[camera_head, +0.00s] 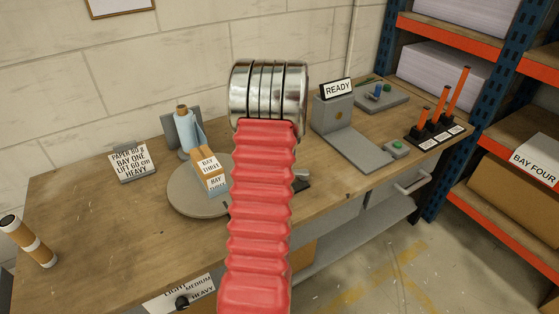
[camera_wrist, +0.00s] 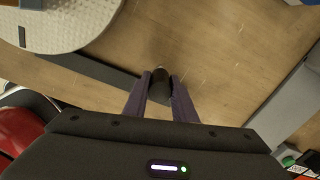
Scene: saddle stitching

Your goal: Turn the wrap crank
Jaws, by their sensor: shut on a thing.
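In the wrist view my gripper (camera_wrist: 160,92) is shut on the black knob (camera_wrist: 160,81) of the wrap crank, with one dark finger on each side of it. The crank's dark arm (camera_wrist: 98,70) runs from the knob up and left towards the round grey turntable (camera_wrist: 90,38). In the head view the turntable (camera_head: 185,202) carries a carton (camera_head: 209,171) labelled BAY THREE. My red arm sleeve covers the turntable's right edge and most of the crank in that view. A small dark piece shows just right of the sleeve; I cannot tell which part it is.
A blue film roll (camera_head: 187,132) stands behind the turntable. A paper sign (camera_head: 131,163) and a brown-and-white tube (camera_head: 28,241) are at left.

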